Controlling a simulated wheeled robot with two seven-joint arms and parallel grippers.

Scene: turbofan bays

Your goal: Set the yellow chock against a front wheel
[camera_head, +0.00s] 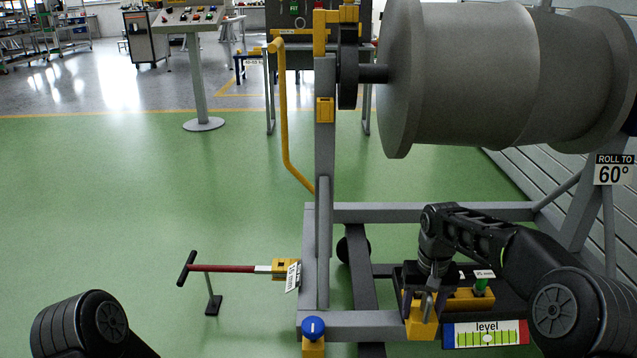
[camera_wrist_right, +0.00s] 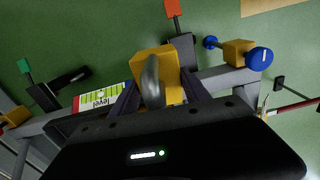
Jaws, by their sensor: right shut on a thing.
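The yellow chock (camera_head: 421,323) has a grey handle standing up from it. My right gripper (camera_head: 428,292) is shut on it, near the front beam of the grey stand. In the right wrist view the chock (camera_wrist_right: 147,62) and its grey handle show between the fingers (camera_wrist_right: 152,95). I cannot tell whether the chock touches the floor or a wheel. No front wheel shows clearly beside the chock. My left gripper is out of view; only part of my left arm shows at the lower left.
The grey stand (camera_head: 373,319) carries a large grey cylinder (camera_head: 510,75). A level gauge (camera_head: 485,334) is right of the chock. A blue knob (camera_head: 313,328) is left of it. A red-handled tow bar (camera_head: 225,268) reaches left from the stand. The green floor beyond is open.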

